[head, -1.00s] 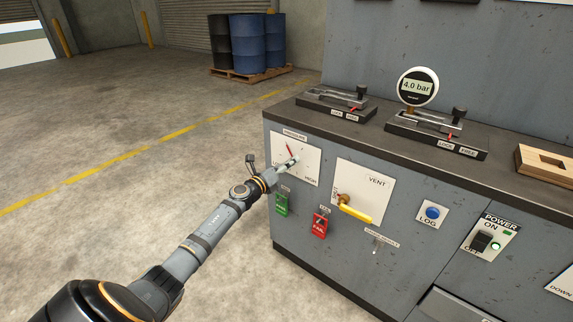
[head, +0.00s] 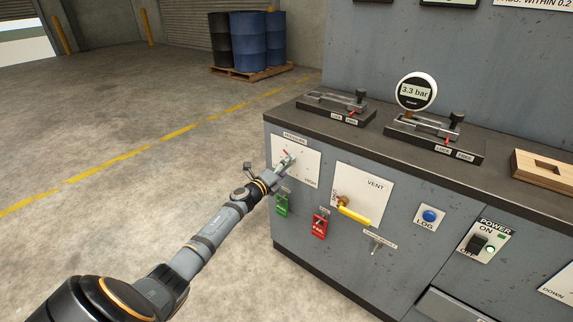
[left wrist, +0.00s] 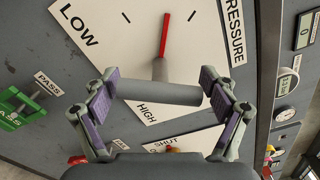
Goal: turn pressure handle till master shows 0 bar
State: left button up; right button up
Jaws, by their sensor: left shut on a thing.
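The pressure handle, a grey bar (left wrist: 160,93) with a red pointer (left wrist: 165,36), sits on the white PRESSURE plate (head: 309,168), which is marked LOW and HIGH. My left gripper (head: 284,163) is at this plate. In the left wrist view its two fingers stand at either end of the grey bar, and it is shut on the handle. In that view the red pointer points almost straight up, between tick marks. The round white digital gauge (head: 416,92) on the bench top reads 3.3 bar. My right gripper is not in view.
The yellow VENT lever (head: 355,215) is right of the pressure plate. A blue LOG button (head: 430,216) and POWER switch (head: 479,243) are further right.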

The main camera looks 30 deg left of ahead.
pick_arm(q)
jog(key=n+p, duration=0.3)
jog(key=n, duration=0.2)
jog(key=shift+r+n, duration=0.15)
jog(key=shift+n, duration=0.25)
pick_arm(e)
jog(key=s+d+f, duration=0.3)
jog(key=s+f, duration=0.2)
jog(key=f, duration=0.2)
pick_arm(q)
jog(key=n+p, duration=0.5)
jog(key=n, duration=0.3)
jog(key=n+p, duration=0.1)
jog(key=n, duration=0.4)
jog(key=shift+p, duration=0.35)
jog(key=shift+f+n+p, duration=0.2)
jog(key=shift+n+p, duration=0.1)
jog(key=shift+n, duration=1)
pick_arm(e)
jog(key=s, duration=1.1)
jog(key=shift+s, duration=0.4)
pick_arm(q)
jog(key=shift+n, duration=0.3)
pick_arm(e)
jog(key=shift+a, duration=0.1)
pick_arm(q)
jog(key=o, duration=1)
jog(key=s, duration=0.8)
jog(key=s+a, duration=0.1)
jog(key=s, duration=0.3)
